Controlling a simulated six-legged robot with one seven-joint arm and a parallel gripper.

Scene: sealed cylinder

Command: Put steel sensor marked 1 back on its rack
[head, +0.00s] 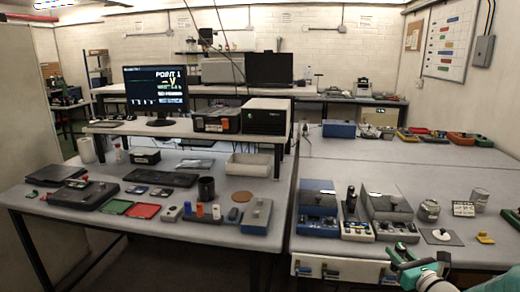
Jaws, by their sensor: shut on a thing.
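My gripper (401,254), teal and black, is low at the right, by the front edge of the right bench. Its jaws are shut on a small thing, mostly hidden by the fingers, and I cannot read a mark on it. No steel sensor marked 1 can be made out elsewhere.
Two metal cans (429,211) (480,197), a white number card (463,209), a dark plate with a white disc (441,237) and a yellow block (486,238) stand behind my gripper. Blue instrument boxes (318,197) stand left.

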